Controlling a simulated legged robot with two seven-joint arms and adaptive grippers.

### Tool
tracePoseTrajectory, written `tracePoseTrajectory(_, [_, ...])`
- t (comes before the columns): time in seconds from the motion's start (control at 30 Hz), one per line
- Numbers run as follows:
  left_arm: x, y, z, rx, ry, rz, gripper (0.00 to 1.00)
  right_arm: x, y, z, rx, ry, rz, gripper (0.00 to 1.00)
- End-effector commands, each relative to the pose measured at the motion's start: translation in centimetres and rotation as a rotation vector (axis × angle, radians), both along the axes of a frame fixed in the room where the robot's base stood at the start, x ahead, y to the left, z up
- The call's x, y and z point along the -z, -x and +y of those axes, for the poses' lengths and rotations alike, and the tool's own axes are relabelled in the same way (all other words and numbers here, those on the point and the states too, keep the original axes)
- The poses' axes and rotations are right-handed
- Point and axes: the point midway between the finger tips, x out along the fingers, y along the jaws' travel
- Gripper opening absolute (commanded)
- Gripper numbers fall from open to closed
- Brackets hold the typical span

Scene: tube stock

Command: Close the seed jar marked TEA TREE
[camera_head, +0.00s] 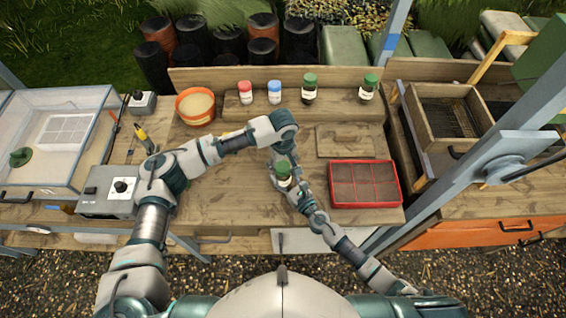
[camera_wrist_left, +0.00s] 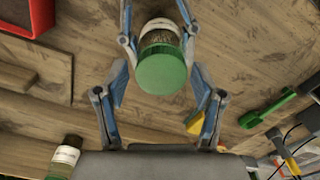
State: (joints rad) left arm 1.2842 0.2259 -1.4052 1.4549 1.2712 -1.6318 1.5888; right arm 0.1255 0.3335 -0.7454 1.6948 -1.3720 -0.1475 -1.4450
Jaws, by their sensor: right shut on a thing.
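My right gripper (camera_wrist_left: 161,48) is shut on the jar body from the far side in the left wrist view. My left gripper (camera_wrist_left: 158,78) is above the lid, its fingers open on either side of it, with gaps showing.
Jars with red (camera_head: 245,86), blue (camera_head: 274,86) and green lids (camera_head: 310,80) (camera_head: 370,80) stand on the back shelf. A red-rimmed tray (camera_head: 401,185) lies right of the jar, an orange pot (camera_head: 195,92) back left. A green scoop (camera_wrist_left: 266,108) lies nearby.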

Motion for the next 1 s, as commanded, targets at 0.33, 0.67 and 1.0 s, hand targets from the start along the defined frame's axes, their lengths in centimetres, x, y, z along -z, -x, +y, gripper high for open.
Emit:
tracePoseTrajectory(0.33, [-0.02, -0.01, -0.04, 0.007, 0.001, 0.000, 0.09, -0.05, 0.02, 0.06, -0.001, -0.001, -0.001, 0.00])
tracePoseTrajectory(0.67, [0.05, -0.01, -0.04, 0.610, 0.003, 0.000, 0.09, -0.06, 0.05, 0.12, -0.003, -0.001, -0.001, 0.00])
tracePoseTrajectory(1.0, [0.08, -0.10, 0.01, 1.503, 0.002, 0.001, 0.09, -0.07, 0.09, 0.17, -0.004, -0.001, 0.000, 0.00])
